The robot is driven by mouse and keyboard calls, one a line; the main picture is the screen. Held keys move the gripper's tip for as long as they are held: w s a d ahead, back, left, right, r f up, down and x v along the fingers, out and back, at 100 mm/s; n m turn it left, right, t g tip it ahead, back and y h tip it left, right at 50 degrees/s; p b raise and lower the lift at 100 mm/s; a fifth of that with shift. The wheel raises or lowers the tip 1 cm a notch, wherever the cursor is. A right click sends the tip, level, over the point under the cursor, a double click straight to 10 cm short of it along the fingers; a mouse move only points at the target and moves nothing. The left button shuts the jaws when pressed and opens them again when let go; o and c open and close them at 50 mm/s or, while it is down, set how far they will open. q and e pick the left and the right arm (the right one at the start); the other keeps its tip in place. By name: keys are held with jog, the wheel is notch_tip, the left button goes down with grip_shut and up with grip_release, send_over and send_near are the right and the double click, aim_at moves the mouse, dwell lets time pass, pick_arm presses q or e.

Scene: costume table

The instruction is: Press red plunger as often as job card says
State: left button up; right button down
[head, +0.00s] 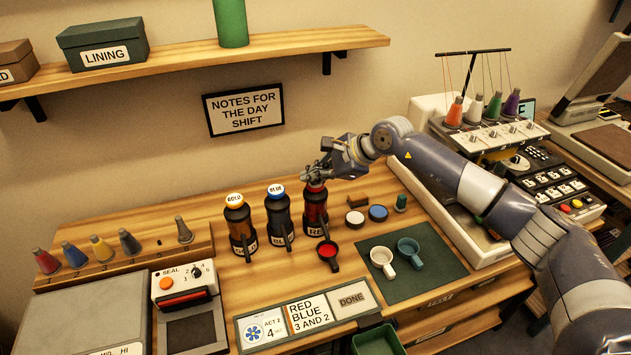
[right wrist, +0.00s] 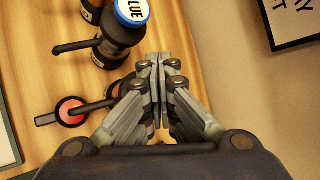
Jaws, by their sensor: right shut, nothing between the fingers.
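The red dispenser (head: 316,208) stands upright at the right of a row of three, with a dark handle. Its plunger top is hidden under my right gripper (head: 308,177). The gripper is shut and empty, pointing down right over or on that top; I cannot tell whether it touches. In the right wrist view its fingers (right wrist: 157,62) are together. A small black cup with red contents (head: 328,252) sits in front of the red dispenser; it also shows in the right wrist view (right wrist: 72,112). The job card (head: 309,313) reads "RED BLUE 3 AND 2". My left gripper is out of view.
The blue dispenser (head: 279,220) and gold dispenser (head: 240,228) stand close at left. Two mugs (head: 382,262) (head: 409,252) stand on a green mat (head: 425,283) at right. A white and a blue lid (head: 378,212) lie nearby. A shelf (head: 200,60) runs above.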

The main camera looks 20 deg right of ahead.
aim_at(315, 185)
jog(key=shift+f, duration=0.3)
jog(key=shift+s+r, duration=0.1)
jog(key=shift+r+p, duration=0.45)
jog(key=shift+r, duration=0.8)
notch_tip(315, 185, up, 5)
jog(key=shift+p, duration=1.1)
jog(key=shift+d, duration=0.1)
